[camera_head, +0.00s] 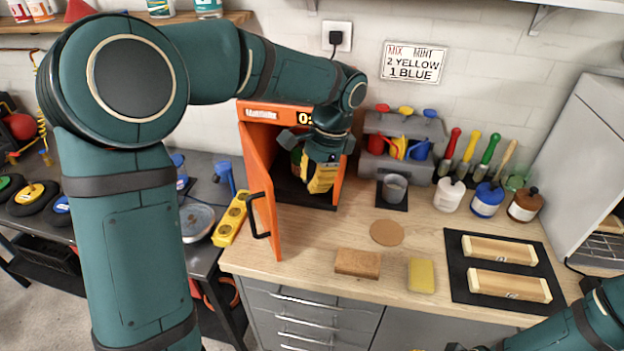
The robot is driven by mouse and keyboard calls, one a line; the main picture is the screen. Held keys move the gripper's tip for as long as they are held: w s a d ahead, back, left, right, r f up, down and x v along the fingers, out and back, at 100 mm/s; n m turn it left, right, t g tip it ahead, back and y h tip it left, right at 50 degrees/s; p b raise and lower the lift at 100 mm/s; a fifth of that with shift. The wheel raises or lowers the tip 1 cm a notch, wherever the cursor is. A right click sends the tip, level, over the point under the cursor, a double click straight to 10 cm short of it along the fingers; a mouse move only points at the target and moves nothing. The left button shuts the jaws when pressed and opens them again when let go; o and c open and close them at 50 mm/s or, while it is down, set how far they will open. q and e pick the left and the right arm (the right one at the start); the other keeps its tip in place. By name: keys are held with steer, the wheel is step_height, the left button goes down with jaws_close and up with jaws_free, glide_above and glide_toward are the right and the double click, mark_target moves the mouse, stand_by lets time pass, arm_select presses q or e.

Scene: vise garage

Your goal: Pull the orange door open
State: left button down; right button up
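The orange door (262,190) stands open on the left side of an orange cabinet (343,178) on the wooden worktop. It is swung out toward the front. Its black handle (257,215) is on the door's outer face, with no gripper on it. My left gripper (312,160) is at the cabinet's open front, to the right of the door and apart from the handle. A yellow item (322,178) shows just below it; I cannot tell whether the fingers touch it. The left fingertips are hidden. My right arm (585,325) is at the bottom right, its gripper mostly out of frame.
A brown block (358,263), a yellow sponge (421,275) and a black mat (457,285) with two wooden blocks lie on the worktop. A grey cup (394,188) stands right of the cabinet.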

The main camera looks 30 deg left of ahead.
arm_select(q)
steer(key=s+a+f+b, duration=0.1)
steer(key=s+a+f, duration=0.2)
steer(key=f, duration=0.4)
steer(key=shift+s+a, duration=0.35)
steer(key=shift+s, duration=0.25)
steer(key=s+a+m+t+p, duration=0.1)
steer(key=s+a+m+p, duration=0.1)
steer(key=s+a+m, duration=0.3)
steer(key=shift+s+a+y+p, duration=0.35)
steer(key=shift+s+a, duration=1.9)
steer(key=shift+a, duration=0.8)
